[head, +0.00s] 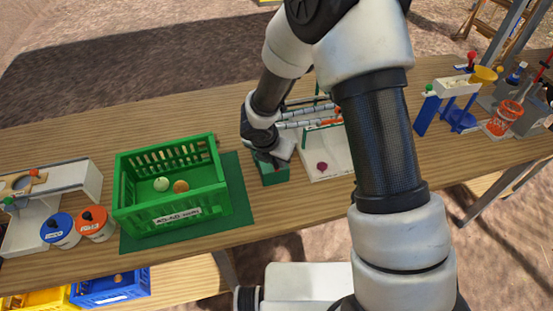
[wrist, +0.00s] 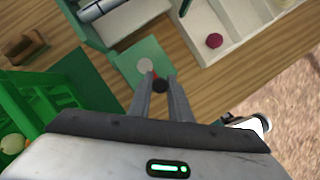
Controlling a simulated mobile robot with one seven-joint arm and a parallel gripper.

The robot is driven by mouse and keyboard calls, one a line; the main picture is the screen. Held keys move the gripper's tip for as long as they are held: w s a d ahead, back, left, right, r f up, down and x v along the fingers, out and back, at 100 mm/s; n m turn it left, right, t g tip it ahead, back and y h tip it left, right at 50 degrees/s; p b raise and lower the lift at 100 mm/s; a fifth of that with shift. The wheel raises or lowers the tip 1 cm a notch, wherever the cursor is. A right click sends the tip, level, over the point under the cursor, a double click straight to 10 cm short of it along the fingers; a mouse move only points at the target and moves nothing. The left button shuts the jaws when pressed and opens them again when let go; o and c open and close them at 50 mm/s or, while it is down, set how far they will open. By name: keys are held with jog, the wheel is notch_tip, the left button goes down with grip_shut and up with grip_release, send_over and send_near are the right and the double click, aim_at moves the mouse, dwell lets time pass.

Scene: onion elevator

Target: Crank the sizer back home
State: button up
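The sizer (head: 304,122), a frame with grey rollers and green parts, stands on the wooden table, partly hidden by my arm. In the wrist view its green housing (wrist: 139,59) bears a pale disc and a red piece, with a dark crank knob (wrist: 160,86) in front. My gripper (wrist: 160,80) points down at this side of the sizer, its fingers on either side of the knob with little or no gap, and looks shut on it. In the head view the gripper and crank are mostly hidden behind my wrist.
A green crate (head: 170,215) with two onions stands left on a green mat (head: 238,190). A white tray (head: 340,163) holds a purple onion (head: 321,167), right of my gripper. Blue-lidded (head: 60,224) and orange-lidded (head: 95,220) pots stand far left. A blue-legged stand (head: 428,112) is right.

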grip_shut()
jog(key=shift+w+d, duration=0.4)
jog(key=shift+d, duration=0.25)
